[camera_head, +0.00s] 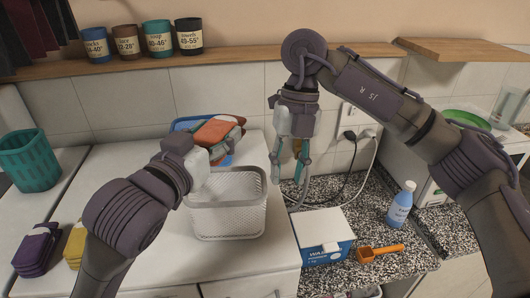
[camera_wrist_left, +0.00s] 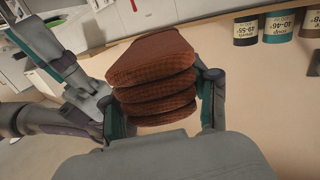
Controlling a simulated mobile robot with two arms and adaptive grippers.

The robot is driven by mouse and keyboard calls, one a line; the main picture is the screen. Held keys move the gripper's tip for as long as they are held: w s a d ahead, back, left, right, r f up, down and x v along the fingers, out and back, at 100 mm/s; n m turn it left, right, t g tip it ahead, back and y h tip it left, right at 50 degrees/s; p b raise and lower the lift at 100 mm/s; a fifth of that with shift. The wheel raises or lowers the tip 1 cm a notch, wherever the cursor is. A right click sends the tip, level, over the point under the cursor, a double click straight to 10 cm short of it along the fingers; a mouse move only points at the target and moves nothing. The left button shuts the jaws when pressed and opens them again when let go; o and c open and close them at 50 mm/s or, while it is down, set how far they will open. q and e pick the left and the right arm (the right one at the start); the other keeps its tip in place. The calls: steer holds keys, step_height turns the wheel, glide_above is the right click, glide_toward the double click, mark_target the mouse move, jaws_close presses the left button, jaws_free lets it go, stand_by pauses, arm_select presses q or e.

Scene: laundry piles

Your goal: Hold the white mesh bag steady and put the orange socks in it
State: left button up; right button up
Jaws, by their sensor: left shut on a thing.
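The orange socks, a folded stack (camera_head: 214,130), are clamped between the fingers of my left gripper (camera_head: 222,140). In the left wrist view the stack (camera_wrist_left: 153,75) fills the space between both fingers. The white mesh bag (camera_head: 228,220) looks like an open, upright, rectangular container on the white counter, in front of and below the socks. The socks are outside it. My right gripper (camera_head: 288,180) points down to the right of the bag's back corner, fingers apart and apparently empty. It does not visibly touch the bag.
A blue container (camera_head: 187,124) stands behind the socks. A teal basket (camera_head: 29,158), purple socks (camera_head: 36,250) and yellow socks (camera_head: 75,244) are at left. A washing powder box (camera_head: 324,240), orange scoop (camera_head: 380,253) and blue bottle (camera_head: 400,206) are at right.

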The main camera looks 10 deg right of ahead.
mark_target(264, 199)
arm_select(q)
steer(key=shift+s+a, duration=0.1)
steer(key=shift+s, duration=0.05)
arm_select(e)
steer(key=w+a, duration=0.1)
steer(key=w+a+r+t, duration=0.1)
steer(key=a+m+t+h, duration=0.1)
steer(key=a, duration=0.1)
steer(key=shift+w+r, duration=0.4)
steer(key=shift+w+f, duration=0.1)
steer(key=shift+f, duration=0.05)
arm_select(q)
steer(key=shift+d, duration=0.2)
arm_select(e)
step_height(264, 199, down, 12)
steer(key=shift+r, duration=0.2)
steer(key=shift+a, duration=0.1)
jaws_close()
arm_select(q)
steer(key=shift+a, duration=0.1)
